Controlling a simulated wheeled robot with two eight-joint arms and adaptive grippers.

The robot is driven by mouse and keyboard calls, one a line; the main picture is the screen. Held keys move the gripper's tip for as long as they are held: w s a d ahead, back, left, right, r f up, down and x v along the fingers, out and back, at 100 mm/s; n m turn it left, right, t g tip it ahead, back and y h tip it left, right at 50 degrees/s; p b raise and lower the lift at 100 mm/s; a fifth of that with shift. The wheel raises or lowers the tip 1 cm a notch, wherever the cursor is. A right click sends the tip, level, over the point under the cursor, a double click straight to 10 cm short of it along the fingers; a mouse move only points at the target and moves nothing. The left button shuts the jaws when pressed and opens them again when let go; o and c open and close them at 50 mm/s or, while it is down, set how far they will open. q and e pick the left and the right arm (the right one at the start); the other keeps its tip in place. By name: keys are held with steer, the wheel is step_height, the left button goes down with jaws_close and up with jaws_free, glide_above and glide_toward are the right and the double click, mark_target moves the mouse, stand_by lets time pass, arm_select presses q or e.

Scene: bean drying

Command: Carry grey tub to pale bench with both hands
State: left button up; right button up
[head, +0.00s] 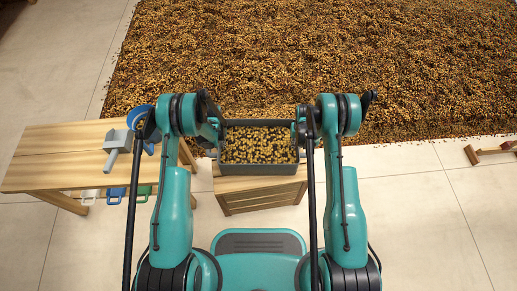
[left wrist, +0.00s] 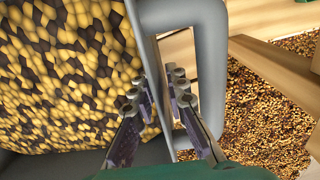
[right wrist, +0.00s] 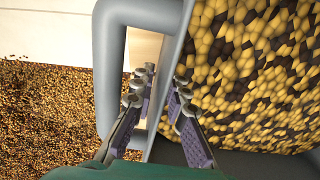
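The grey tub (head: 258,169), full of yellow and dark beans, is between my two arms, at or just above a low wooden stand. I cannot tell whether its base touches the stand. My left gripper (left wrist: 160,88) is closed about the tub's left side wall at the handle (left wrist: 211,65), one finger inside over the beans and one outside. My right gripper (right wrist: 164,85) is closed the same way at the right handle (right wrist: 110,65). The fingertips appear to meet the wall on both sides. The pale bench (head: 50,155) stands to the left.
A grey scoop (head: 117,141) and a blue bowl (head: 137,115) are on the bench's right part. Coloured handled items (head: 115,193) hang at its front edge. The wooden stand (head: 262,196) is under the tub. A wide bed of beans (head: 320,60) lies beyond. A wooden piece (head: 490,151) is far right.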

arm_select(q)
steer(key=shift+f, duration=0.15)
arm_select(e)
steer(key=shift+f, duration=0.15)
arm_select(q)
steer(key=shift+c, duration=0.3)
arm_select(e)
steer(key=shift+c, duration=0.3)
arm_select(q)
jaws_close()
arm_select(e)
jaws_close()
arm_select(q)
steer(key=shift+r, duration=0.2)
arm_select(e)
steer(key=shift+r, duration=0.2)
